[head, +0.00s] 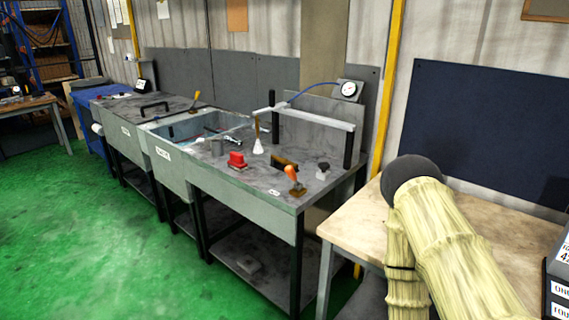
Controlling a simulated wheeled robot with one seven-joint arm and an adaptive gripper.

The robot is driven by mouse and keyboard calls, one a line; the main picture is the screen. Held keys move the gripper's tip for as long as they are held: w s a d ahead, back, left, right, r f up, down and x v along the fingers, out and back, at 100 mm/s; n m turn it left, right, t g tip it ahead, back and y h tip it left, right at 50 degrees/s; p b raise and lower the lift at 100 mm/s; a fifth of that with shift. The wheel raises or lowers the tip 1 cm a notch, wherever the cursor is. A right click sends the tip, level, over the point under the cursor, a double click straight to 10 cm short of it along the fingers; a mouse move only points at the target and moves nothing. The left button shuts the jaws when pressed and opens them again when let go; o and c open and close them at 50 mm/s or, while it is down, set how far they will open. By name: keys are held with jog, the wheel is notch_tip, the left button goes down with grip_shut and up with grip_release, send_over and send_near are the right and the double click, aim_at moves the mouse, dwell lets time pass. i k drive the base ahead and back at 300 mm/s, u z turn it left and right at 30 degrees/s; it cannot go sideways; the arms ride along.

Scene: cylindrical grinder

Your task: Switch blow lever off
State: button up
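A small lever with an orange handle (292,174) stands at the front right of the grey bench top. Its handle tilts up and to the left over a dark base. It is the likeliest blow lever, but I cannot read a label that confirms it. A small white label (274,192) lies on the bench top in front of it. A black knob (323,170) stands just right of it. My gripper's fingers are not visible. A sleeved, pale yellow arm part with a dark round end is at the lower right, apart from the lever.
A red block-like part (237,160) and a white cone-shaped nozzle (258,146) are left of the lever. A pale overhead bar (312,118) and a round gauge (349,89) stand behind. A wooden table (360,215) is at right. The green floor (70,230) is clear in front.

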aim_at(289, 170)
jog(key=k, duration=0.5)
jog(key=u, duration=0.65)
jog(key=i, duration=0.85)
jog(key=z, duration=0.8)
